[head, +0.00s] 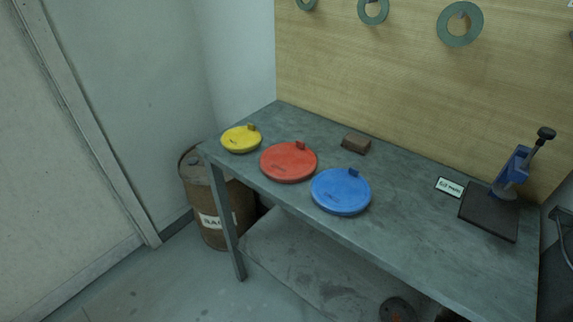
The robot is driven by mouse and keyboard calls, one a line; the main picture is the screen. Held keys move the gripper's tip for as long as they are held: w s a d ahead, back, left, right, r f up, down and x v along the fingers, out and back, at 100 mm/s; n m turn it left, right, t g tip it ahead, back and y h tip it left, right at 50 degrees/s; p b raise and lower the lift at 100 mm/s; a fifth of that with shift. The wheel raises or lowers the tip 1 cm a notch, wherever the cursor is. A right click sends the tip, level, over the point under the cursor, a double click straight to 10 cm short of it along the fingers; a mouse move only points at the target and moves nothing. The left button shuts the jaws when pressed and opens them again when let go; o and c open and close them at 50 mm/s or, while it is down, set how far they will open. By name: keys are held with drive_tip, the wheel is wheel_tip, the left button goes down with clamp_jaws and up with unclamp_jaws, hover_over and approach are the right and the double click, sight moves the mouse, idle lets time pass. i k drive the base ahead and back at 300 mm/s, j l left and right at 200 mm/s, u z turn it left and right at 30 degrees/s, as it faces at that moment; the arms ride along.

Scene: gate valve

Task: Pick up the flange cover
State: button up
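Three round flange covers lie flat in a row on the grey workbench (400,200). The yellow cover (240,140) is at the far left and is the smallest. The red cover (287,163) is in the middle. The blue cover (340,193) is at the right, close to the front edge. Each has a small block-like tab at its back rim and faint dark marking on top. The covers sit apart from each other. The frame does not tell which one the task means. My gripper is not in view.
A small brown block (356,143) lies behind the covers. A dark plate (489,212) with a blue clamp-like tool (512,170) and a small white sign (449,187) stand at right. A rusty barrel (212,211) is by the left leg. Grey rings (460,24) hang on the board.

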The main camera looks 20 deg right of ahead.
sight(285, 162)
drive_tip(key=i+j, duration=0.35)
drive_tip(key=i, duration=0.15)
drive_tip(key=i+j, duration=0.35)
drive_tip(key=i, duration=0.2)
